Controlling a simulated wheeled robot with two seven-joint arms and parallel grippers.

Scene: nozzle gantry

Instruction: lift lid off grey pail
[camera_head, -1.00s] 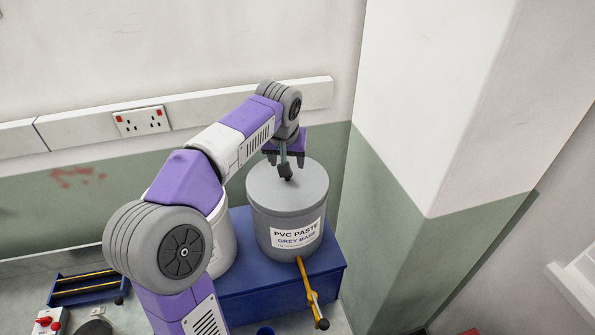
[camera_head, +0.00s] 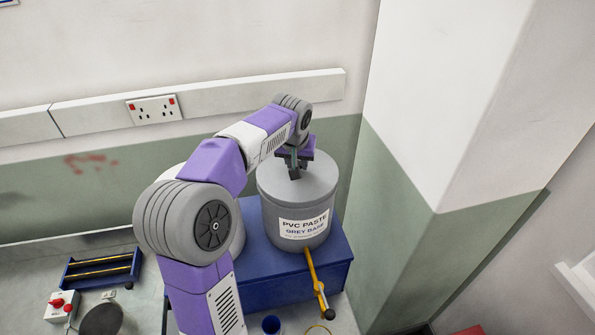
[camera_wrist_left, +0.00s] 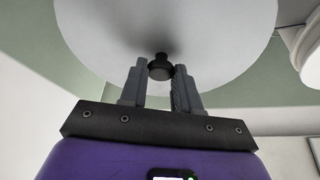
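The grey pail (camera_head: 264,208) stands upright on a blue box, with its label "PVC PASTE GREY BASE" facing me. Its round grey lid (camera_head: 318,178) sits on top. My left gripper (camera_head: 295,173) points down over the middle of the lid. In the left wrist view, the lid (camera_wrist_left: 220,45) spreads beyond the fingers and its dark knob (camera_wrist_left: 160,67) lies between the fingertips of my left gripper (camera_wrist_left: 160,74). Whether the fingers press on the knob I cannot tell. My right gripper is not in view.
A white pail is partly hidden behind my left arm. The blue box (camera_head: 270,270) has a yellow-handled tool (camera_head: 315,278) in front. A wall column (camera_head: 420,180) stands close on the right. A blue rack (camera_head: 103,267) and a red-knobbed switch box (camera_head: 62,306) are at left.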

